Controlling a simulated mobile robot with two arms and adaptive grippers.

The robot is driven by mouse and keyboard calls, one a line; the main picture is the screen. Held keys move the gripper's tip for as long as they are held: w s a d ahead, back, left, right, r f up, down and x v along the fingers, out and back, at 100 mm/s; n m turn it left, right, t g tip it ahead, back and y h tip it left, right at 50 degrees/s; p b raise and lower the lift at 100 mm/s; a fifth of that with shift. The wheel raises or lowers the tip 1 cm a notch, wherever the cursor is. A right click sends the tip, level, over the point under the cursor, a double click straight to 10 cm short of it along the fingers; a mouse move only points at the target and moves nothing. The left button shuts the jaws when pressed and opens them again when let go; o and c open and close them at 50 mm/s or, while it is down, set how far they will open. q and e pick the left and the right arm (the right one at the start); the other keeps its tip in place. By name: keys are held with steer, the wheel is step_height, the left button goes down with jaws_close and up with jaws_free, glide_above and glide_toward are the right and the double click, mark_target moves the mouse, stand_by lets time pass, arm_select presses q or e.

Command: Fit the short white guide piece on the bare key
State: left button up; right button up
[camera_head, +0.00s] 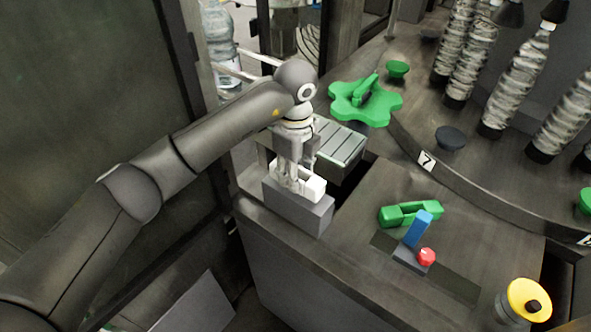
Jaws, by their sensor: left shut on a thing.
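My left gripper (292,182) points down and is shut on the short white guide piece (314,189). The white piece is at the top of a grey block (310,221) near the machine table's left edge; I cannot tell whether it rests on the block or is just above it. The gripper fingers hide part of the piece. A blue upright part (418,229) with a red knob (427,257) stands on a dark strip to the right, with a green piece (396,216) behind it. I cannot tell which part is the bare key. My right gripper is out of view.
A green star-shaped wheel (384,106) and a grooved grey plate (342,146) lie behind the gripper. Wrapped bottles (515,82) stand along the curved edge at the upper right. A yellow disc (524,296) is at the lower right. The table between block and blue part is clear.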

arm_select(q)
steer(key=shift+f+b, duration=0.3)
steer(key=shift+f, duration=0.3)
steer(key=o, duration=1.2)
steer(key=shift+c, duration=0.2)
steer(key=shift+r, duration=0.1)
